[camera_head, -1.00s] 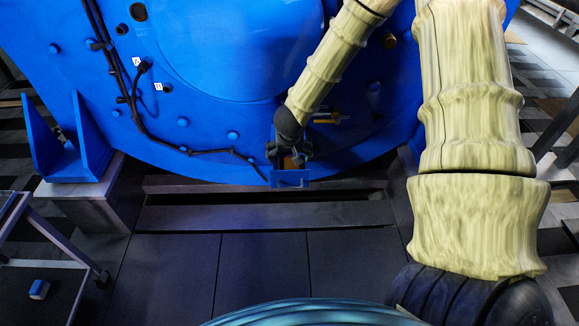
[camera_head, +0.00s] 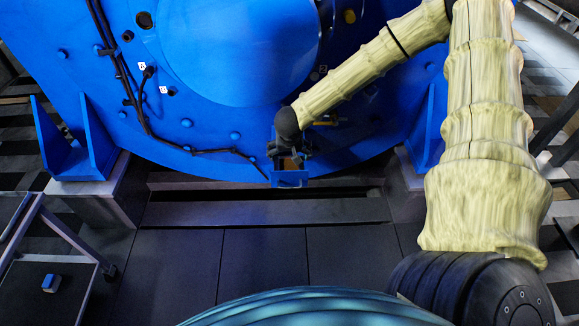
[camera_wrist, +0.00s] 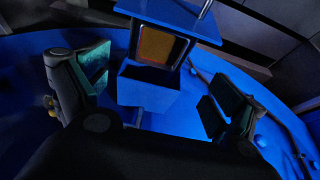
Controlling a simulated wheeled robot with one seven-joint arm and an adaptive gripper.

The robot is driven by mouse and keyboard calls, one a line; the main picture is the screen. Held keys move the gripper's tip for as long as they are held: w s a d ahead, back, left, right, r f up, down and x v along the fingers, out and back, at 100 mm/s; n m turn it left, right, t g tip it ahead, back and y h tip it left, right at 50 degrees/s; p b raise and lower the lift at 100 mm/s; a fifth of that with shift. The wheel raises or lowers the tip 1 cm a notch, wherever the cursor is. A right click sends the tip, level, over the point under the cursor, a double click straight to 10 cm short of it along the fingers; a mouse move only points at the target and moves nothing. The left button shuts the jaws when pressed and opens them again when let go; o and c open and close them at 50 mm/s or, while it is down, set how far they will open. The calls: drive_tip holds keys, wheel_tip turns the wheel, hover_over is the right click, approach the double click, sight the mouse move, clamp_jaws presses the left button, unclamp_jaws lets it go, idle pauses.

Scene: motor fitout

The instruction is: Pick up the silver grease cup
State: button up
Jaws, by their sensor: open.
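I cannot make out a silver grease cup in either view. My gripper (camera_head: 289,150) is at the low front of the big blue motor housing (camera_head: 225,50), just above a small blue bracket (camera_head: 290,179). In the wrist view my gripper (camera_wrist: 155,92) is open, its dark fingers well apart on the left and right. Between and beyond them is the blue box-like bracket (camera_wrist: 148,92) with an orange-brown square panel (camera_wrist: 156,44) in it. Nothing shows held between the pads. In the head view the gripper and wrist hide part of the bracket.
A brass-coloured fitting (camera_head: 327,122) sticks out just right of my wrist. Black cables (camera_head: 128,88) run down the housing's left side. A cart (camera_head: 60,262) at lower left carries a small blue-and-white block (camera_head: 51,283). The dark floor (camera_head: 265,265) in front is clear.

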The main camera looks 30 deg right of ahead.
sight(289, 168)
drive_tip(key=shift+b+x, duration=1.45)
drive_tip(key=shift+x, duration=3.95)
drive_tip(key=shift+s+d, duration=0.1)
drive_tip(key=shift+s, duration=0.15)
drive_tip(key=c, duration=0.9)
drive_tip(key=shift+o, duration=0.4)
drive_tip(key=shift+a, duration=0.2)
drive_tip(key=shift+f, duration=0.15)
drive_tip(key=c, duration=0.3)
drive_tip(key=shift+d, duration=0.1)
